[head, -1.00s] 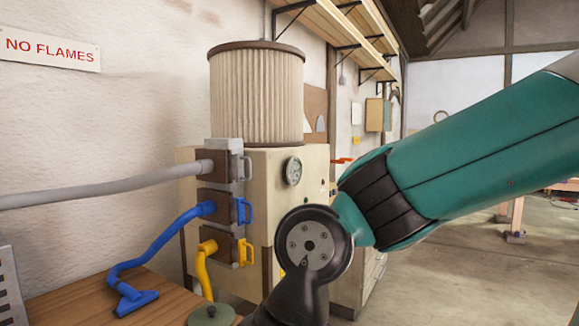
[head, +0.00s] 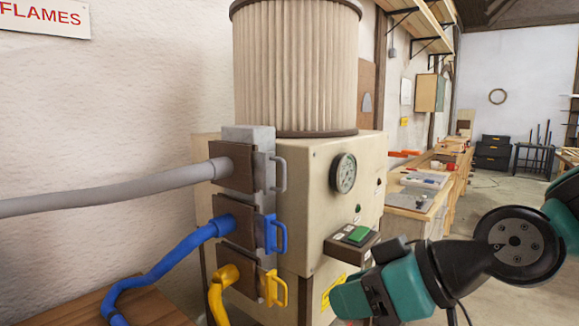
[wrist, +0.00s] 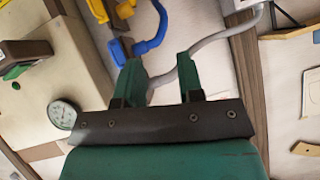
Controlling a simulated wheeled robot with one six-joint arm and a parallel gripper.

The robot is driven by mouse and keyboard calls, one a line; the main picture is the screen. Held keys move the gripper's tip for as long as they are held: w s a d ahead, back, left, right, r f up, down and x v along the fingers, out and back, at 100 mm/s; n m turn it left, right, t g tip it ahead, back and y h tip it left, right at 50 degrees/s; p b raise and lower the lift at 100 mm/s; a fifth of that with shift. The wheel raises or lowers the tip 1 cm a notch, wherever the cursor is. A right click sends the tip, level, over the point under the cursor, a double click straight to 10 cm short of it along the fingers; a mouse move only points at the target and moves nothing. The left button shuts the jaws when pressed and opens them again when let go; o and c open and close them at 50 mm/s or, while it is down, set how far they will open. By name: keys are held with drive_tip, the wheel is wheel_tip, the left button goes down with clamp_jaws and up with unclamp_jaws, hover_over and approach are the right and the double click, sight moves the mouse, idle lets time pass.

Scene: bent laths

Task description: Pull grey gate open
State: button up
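The grey gate (head: 264,171) is a thin plate with a grey pull handle (head: 281,173), at the top of a stack of three gates on the beige machine. The grey hose (head: 120,191) meets its dark block from the left. It looks pushed in, though I cannot tell exactly. The blue gate (head: 270,234) and yellow gate (head: 270,286) are below it. My gripper is low and right of the gates, apart from them, in the head view. In the wrist view my gripper (wrist: 161,68) has its fingers spread, with the grey hose passing behind them. The grey gate is not clear there.
The beige machine (head: 300,165) carries a pleated filter drum (head: 297,65), a gauge (head: 343,173) and a box with a green button (head: 356,236) sticking out near my gripper. A wooden bench top (head: 150,308) is at lower left. Workbenches stand farther right.

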drive_tip(key=w+r+t+y+p, duration=0.1)
drive_tip(key=w+r+t+y, duration=0.1)
drive_tip(key=w+r+t, duration=0.4)
drive_tip(key=m+t+p, duration=0.1)
drive_tip(key=t, duration=0.1)
approach(285, 176)
drive_tip(key=p+x, duration=0.9)
drive_tip(key=p, duration=0.1)
drive_tip(key=shift+w+a, duration=0.2)
drive_tip(key=shift+w, duration=0.05)
drive_tip(key=shift+w+a, duration=0.3)
drive_tip(key=shift+w, duration=0.1)
drive_tip(key=shift+f, duration=0.1)
clamp_jaws()
